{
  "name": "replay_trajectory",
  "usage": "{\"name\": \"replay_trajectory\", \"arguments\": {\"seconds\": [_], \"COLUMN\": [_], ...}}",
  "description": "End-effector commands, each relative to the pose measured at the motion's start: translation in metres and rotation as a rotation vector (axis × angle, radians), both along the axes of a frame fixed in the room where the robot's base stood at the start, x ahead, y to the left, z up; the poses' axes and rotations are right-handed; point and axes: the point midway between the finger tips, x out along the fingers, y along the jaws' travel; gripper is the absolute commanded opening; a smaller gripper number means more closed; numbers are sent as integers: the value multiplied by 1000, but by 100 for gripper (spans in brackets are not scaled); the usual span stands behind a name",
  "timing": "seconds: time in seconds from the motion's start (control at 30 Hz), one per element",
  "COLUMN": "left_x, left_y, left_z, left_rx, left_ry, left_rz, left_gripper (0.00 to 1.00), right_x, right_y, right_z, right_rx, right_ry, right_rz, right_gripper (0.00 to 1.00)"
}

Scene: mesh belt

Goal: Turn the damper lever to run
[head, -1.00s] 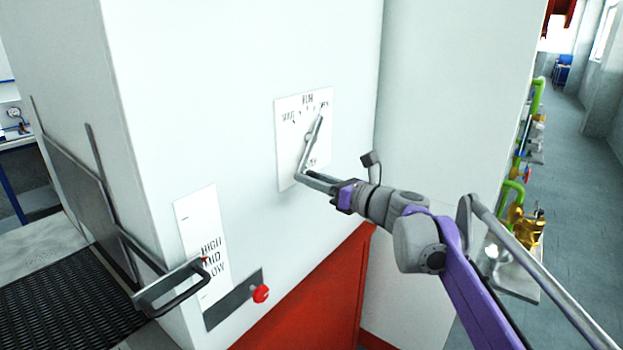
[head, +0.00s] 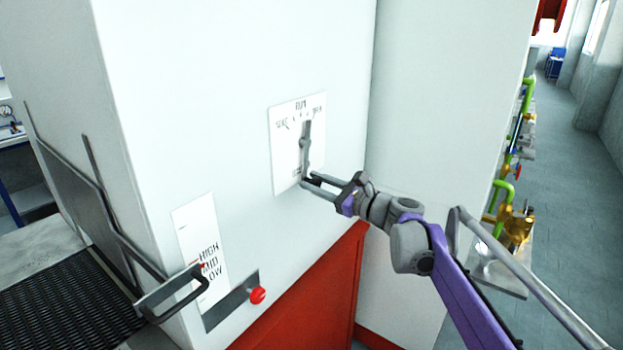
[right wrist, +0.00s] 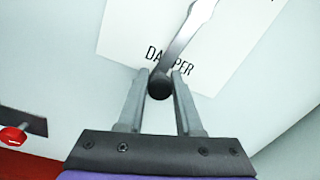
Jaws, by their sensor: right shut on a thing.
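The damper lever (head: 306,145) is a grey bar on a white label plate (head: 284,165) on the pale cabinet wall. Its upper end stands nearly upright and points close to the word RUN at the top of the plate. My right gripper (head: 308,182) is at the lever's lower end. In the right wrist view the gripper (right wrist: 160,84) has its fingers around the dark round knob (right wrist: 159,86) at the lever's end, below the word DAMPER. It is shut on this knob. My left gripper is not in view.
A second plate (head: 202,255) marked HIGH, MID and LOW has a handle (head: 180,292) beside it. A red button (head: 258,295) sits on a dark strip to the right of the handle. Green and brass piping (head: 512,220) stands at the right by an open floor (head: 570,150).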

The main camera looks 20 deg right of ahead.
Motion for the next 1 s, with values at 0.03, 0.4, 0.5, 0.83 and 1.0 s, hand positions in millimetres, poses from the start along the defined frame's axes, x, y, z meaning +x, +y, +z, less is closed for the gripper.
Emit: {"name": "replay_trajectory", "arguments": {"seconds": [0.03,0.4,0.5,0.83,1.0], "left_x": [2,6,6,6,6], "left_y": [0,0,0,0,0], "left_z": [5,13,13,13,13], "left_rx": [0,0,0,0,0], "left_ry": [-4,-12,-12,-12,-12], "left_rz": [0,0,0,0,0], "left_gripper": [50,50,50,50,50], "right_x": [2,7,8,7,7], "right_y": [-3,-9,-10,-10,-10], "right_z": [1,-1,-1,-2,-1], "right_rx": [-22,-105,-109,-108,-108], "right_ry": [-17,-81,-84,-83,-83], "right_rz": [-1,-1,-2,-2,-2], "right_gripper": [0,0,0,40,64]}}
